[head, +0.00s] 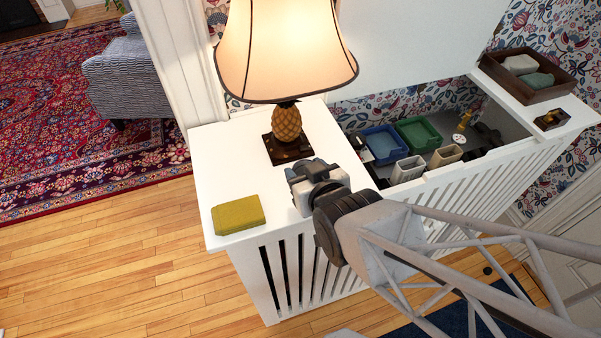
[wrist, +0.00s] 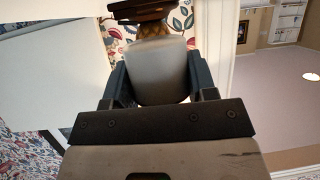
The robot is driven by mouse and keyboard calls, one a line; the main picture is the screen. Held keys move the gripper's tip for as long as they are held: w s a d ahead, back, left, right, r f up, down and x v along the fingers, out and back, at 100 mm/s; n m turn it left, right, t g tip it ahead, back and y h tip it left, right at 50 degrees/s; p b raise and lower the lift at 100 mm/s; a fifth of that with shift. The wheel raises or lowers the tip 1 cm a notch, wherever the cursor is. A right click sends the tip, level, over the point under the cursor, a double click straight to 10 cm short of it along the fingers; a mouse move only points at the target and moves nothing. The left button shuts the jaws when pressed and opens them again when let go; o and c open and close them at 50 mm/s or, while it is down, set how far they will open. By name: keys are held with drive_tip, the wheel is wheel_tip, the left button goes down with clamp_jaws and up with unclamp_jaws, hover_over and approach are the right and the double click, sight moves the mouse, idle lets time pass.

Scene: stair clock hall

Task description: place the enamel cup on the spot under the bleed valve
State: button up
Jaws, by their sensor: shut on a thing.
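My gripper (head: 316,180) is over the white cabinet top, in front of the lamp, and its jaws are hard to make out there. In the wrist view, its two dark fingers (wrist: 160,88) are shut on a smooth pale grey, rounded thing (wrist: 160,68), which looks like the enamel cup. In the head view the cup is mostly hidden by the gripper. A small brass fitting (head: 464,120), which looks like the bleed valve, stands in the open recess at the right. I cannot make out the spot under it.
The lamp (head: 287,125) stands close behind my gripper. The recess holds a blue tray (head: 384,144), a green tray (head: 418,133) and beige holders (head: 408,169). A wooden tray (head: 558,88) sits far right.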

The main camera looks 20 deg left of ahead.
drive_tip(key=shift+w+a+f, duration=0.1)
drive_tip(key=shift+w+a, duration=0.8)
drive_tip(key=shift+a, duration=0.1)
drive_tip(key=shift+f, duration=1.8)
drive_tip(key=shift+f, duration=0.15)
drive_tip(key=o, duration=0.9)
drive_tip(key=shift+r, duration=0.2)
